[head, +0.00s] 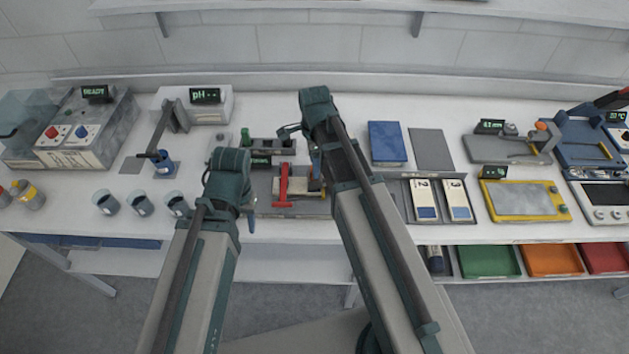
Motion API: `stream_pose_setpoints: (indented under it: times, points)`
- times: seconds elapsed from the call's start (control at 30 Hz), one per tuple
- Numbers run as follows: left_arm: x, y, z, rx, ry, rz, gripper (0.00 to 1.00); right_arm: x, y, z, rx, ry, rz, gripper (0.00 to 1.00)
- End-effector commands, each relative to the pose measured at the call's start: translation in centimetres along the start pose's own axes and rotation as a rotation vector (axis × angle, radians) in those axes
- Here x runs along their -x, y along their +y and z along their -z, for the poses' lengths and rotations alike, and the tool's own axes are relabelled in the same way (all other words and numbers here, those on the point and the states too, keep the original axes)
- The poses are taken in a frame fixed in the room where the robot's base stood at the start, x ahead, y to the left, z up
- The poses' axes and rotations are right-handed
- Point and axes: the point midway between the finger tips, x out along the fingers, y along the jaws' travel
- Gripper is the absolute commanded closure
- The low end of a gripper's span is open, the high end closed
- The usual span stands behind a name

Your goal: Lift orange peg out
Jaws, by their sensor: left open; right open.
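I cannot make out an orange peg with certainty. Neither visibly holds anything.
Several grey cups (140,203) stand left of my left arm. A blue holder (163,164) and a pH meter (208,105) stand behind them. To the right are a blue box (386,143), a grey plate (431,149) and a yellow-framed tray (524,199). Coloured bins (552,261) sit below.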

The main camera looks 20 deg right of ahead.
Motion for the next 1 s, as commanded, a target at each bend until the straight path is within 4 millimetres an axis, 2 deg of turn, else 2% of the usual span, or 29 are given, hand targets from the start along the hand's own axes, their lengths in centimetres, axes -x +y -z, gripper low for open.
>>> stream_pose_setpoints:
  times: [0.03,0.13,0.43,0.47,0.8,1.0]
  points:
    - [-1.4,0.1,0.1,-0.001,0.000,0.000,0.50,-1.4,0.0,0.0,0.000,0.000,0.000,0.35]
    - [-2.3,0.2,0.1,-0.003,0.000,0.001,0.50,-2.4,0.0,0.0,0.000,0.000,0.000,0.35]
    - [-2.4,0.2,0.1,-0.003,0.000,0.001,0.50,-2.4,0.0,0.0,0.000,0.000,0.000,0.35]
    - [-2.4,0.2,0.1,-0.003,0.000,0.001,0.50,-2.4,0.0,0.0,0.000,0.000,0.000,0.39]
    - [-2.4,0.2,0.1,-0.003,0.000,0.001,0.50,-2.4,0.0,0.0,0.000,0.000,0.000,1.00]
    - [-2.4,0.2,0.1,-0.003,0.000,0.001,0.50,-2.4,0.0,0.0,0.000,0.000,0.000,1.00]
